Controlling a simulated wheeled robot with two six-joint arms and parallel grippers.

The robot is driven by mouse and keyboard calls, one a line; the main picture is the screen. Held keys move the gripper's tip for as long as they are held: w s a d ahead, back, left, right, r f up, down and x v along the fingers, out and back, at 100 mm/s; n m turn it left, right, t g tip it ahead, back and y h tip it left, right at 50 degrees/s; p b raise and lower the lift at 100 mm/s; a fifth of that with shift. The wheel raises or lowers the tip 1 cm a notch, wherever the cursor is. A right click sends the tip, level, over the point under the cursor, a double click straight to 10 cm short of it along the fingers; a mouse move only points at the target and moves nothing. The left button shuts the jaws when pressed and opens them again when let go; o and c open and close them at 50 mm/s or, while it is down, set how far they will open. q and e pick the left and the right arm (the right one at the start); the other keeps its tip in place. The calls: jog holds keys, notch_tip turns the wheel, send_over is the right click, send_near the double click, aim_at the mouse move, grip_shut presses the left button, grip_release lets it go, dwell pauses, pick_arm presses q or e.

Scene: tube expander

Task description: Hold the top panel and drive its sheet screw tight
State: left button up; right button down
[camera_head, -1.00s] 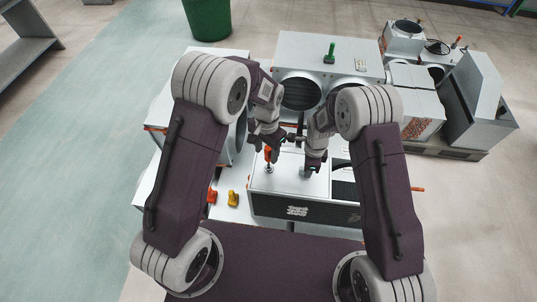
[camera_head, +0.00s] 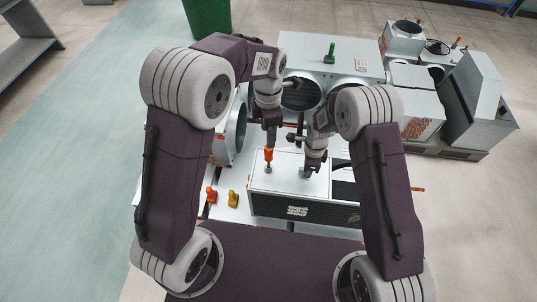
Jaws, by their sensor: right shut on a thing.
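The white top panel (camera_head: 285,182) lies on a box with a dark front carrying a white logo. An orange-handled screwdriver (camera_head: 268,155) stands upright on the panel's left part, its lower end at a small dark round spot. The screw itself is too small to make out. My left gripper (camera_head: 270,142) points down directly above the orange handle, at its top end; its fingers are too small to read. My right gripper (camera_head: 309,167) points down at the panel's right part and is shut on it, at a small grey knob-like part (camera_head: 304,173).
An orange tool (camera_head: 211,195) and a yellow tool (camera_head: 233,198) lie left of the box. A larger grey unit with round openings and a green-handled tool (camera_head: 331,53) stands behind. More grey units (camera_head: 470,100) stand at the right.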

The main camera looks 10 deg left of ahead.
aim_at(269, 153)
pick_arm(q)
jog(key=shift+d+r, duration=0.1)
notch_tip(269, 153, down, 12)
jog(key=shift+f, duration=0.1)
dwell(0.4)
jog(key=n, duration=0.7)
grip_shut()
